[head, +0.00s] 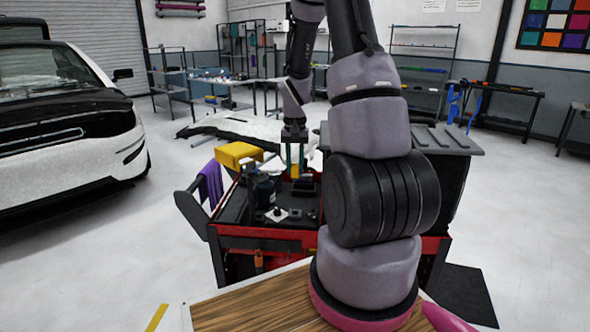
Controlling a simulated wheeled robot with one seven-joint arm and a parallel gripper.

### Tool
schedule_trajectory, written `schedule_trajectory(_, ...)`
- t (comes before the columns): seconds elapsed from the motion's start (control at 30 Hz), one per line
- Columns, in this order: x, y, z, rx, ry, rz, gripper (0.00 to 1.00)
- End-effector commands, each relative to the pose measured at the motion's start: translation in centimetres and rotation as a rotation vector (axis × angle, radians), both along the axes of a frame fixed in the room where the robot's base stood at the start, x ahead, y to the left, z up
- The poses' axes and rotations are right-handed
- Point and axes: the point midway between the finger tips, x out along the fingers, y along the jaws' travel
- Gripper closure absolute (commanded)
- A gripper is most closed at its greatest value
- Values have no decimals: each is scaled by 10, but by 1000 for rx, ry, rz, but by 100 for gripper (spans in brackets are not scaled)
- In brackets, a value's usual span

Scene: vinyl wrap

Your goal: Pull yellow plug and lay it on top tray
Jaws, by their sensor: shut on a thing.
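My gripper (295,158) points down above the red and black tool cart, left of my arm in the head view. It is shut on a small yellow piece (295,171), which looks like the yellow plug; only a little of it shows between the fingertips. The cart's black top tray (235,217) lies below, with a red rim. I cannot tell whether the plug is still seated in something or clear of it. My own arm covers the right part of the tray.
A larger yellow block (238,154) stands raised at the tray's back left. Small dark items and a white piece (276,215) lie on the tray. A purple cloth (211,183) hangs at the cart's left. A white car (70,125) stands far left.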

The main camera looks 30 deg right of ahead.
Motion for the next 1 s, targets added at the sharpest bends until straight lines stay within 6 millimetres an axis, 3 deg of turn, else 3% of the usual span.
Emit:
schedule_trajectory(0.57, 0, 0, 15, 0, 0, 1, 100)
schedule_trajectory(0.87, 1, 0, 14, 0, 0, 1, 100)
schedule_trajectory(1.0, 11, -3, 4, -1, 3, 1, 100)
